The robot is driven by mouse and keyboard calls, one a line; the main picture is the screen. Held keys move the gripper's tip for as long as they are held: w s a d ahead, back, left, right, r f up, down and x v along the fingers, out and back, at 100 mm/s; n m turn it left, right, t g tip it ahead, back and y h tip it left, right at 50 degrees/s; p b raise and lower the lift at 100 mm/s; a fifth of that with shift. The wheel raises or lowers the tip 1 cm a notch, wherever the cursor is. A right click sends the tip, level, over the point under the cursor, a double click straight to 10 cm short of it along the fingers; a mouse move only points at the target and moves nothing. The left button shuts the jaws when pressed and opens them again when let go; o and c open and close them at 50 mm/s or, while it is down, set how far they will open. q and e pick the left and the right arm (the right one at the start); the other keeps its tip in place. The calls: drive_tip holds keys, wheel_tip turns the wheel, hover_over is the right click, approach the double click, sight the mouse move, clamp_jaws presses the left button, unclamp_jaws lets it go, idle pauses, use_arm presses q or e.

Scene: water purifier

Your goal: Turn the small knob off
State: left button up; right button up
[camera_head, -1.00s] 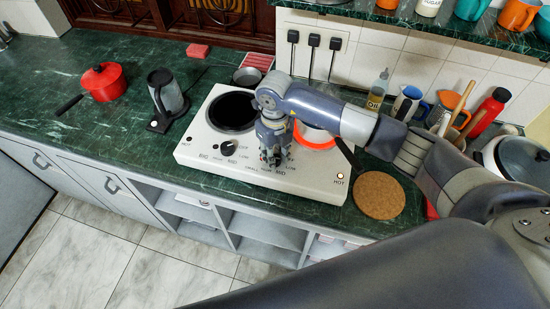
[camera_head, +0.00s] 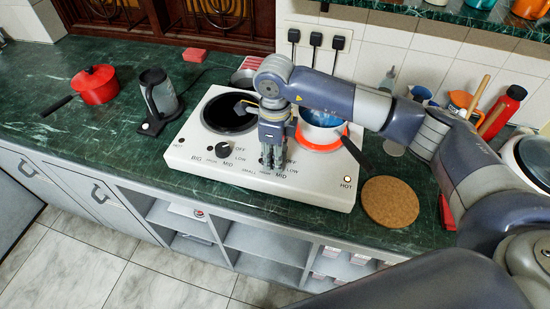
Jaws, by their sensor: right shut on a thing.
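A white two-burner hotplate (camera_head: 193,153) stands on the green marble counter. My right gripper (camera_head: 271,163) points down at its front panel, shut on the small knob beside the SMALL, LOW and MID marks. The gripper hides the small knob, so its setting cannot be read. The big knob (camera_head: 223,149) is black and shows to the left of the gripper. The HOT lamp (camera_head: 347,180) at the right is lit. My left gripper is not in view.
The pot's black handle (camera_head: 357,153) sticks out at front right, near my right arm. A round cork mat (camera_head: 390,201) lies right of the hotplate. A dark kettle (camera_head: 162,95) and a red pan (camera_head: 97,86) stand to the left. Bottles and mugs crowd the right.

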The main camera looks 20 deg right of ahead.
idle(0.4)
drive_tip(key=o, duration=1.1)
drive_tip(key=shift+r, duration=0.15)
wheel_tip(320, 180, up, 12)
drive_tip(key=shift+f, duration=0.1)
